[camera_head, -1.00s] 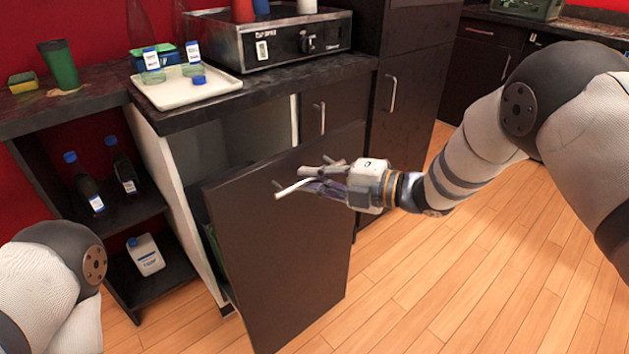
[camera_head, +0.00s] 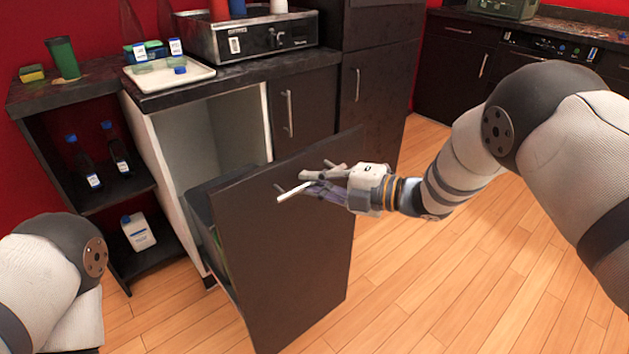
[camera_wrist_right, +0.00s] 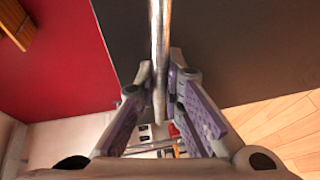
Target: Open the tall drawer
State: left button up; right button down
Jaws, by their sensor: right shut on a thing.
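The tall drawer (camera_head: 285,250) has a dark brown front and stands pulled out from its white-sided cabinet, with a dark bin body behind the front. Its metal bar handle (camera_head: 293,192) sticks out near the top of the front. My right gripper (camera_head: 318,182) is at the handle and shut on it. In the right wrist view the handle (camera_wrist_right: 160,60) runs between the two fingers of the gripper (camera_wrist_right: 160,85). My left gripper is out of view; only part of my left arm shows at the lower left.
The countertop above holds a white tray (camera_head: 150,84) and a steel appliance (camera_head: 250,42). Open shelves at the left hold dark bottles and a white jug (camera_head: 138,232). A tall dark cabinet (camera_head: 372,95) stands behind the drawer. The wooden floor (camera_head: 420,290) at the right is clear.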

dwell(0.3)
jog(key=c, duration=1.7)
grip_release()
jog(key=v, duration=1.2)
jog(key=shift+s+r, duration=0.1)
